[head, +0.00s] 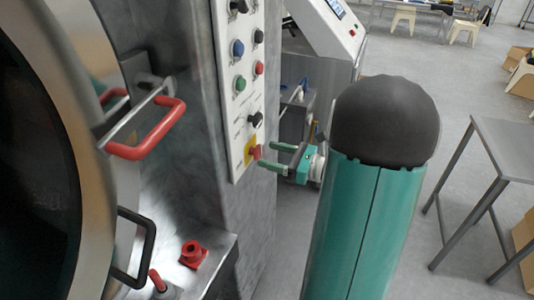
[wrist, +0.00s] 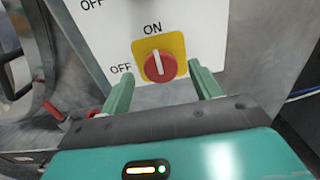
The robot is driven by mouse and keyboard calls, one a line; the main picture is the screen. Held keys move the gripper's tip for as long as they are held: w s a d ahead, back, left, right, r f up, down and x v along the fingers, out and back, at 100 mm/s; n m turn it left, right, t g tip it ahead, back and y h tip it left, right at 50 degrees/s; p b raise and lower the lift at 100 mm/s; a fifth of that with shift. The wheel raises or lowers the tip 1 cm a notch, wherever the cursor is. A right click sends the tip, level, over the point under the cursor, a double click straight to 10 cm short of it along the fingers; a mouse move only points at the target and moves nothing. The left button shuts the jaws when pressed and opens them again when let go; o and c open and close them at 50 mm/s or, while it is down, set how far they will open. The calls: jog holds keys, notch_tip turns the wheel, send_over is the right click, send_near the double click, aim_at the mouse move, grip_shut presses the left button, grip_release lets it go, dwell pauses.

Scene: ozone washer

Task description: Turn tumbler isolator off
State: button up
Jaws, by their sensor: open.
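The tumbler isolator is a red rotary knob (wrist: 160,66) on a yellow plate (wrist: 142,48). Its white mark is close to upright, toward the ON label above; OFF is printed at its left. In the head view the red knob (head: 256,152) sits low on the white control panel (head: 236,105). My gripper (head: 268,156) is open, its two green fingers pointing at the panel just in front of the knob. In the wrist view my gripper's fingers (wrist: 158,72) stand either side of the knob, the lower edge between them. Contact cannot be told.
Several other knobs and buttons line the panel above, including a black knob (head: 255,120). A red door handle (head: 150,130) juts out at left, with a black handle (head: 140,250) below. A metal table (head: 505,140) stands at right. Floor behind the arm is open.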

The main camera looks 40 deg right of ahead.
jog(key=shift+x, duration=1.05)
jog(key=c, duration=0.9)
jog(key=shift+n, duration=0.3)
jog(key=n, duration=0.4)
jog(key=shift+s+a, duration=0.1)
jog(key=n, duration=0.4)
jog(key=shift+f+n, duration=0.1)
jog(key=shift+n, duration=0.3)
jog(key=n, duration=0.4)
jog(key=shift+s+f, duration=0.1)
jog(key=shift+a+f+n, duration=0.1)
jog(key=shift+n, duration=2.2)
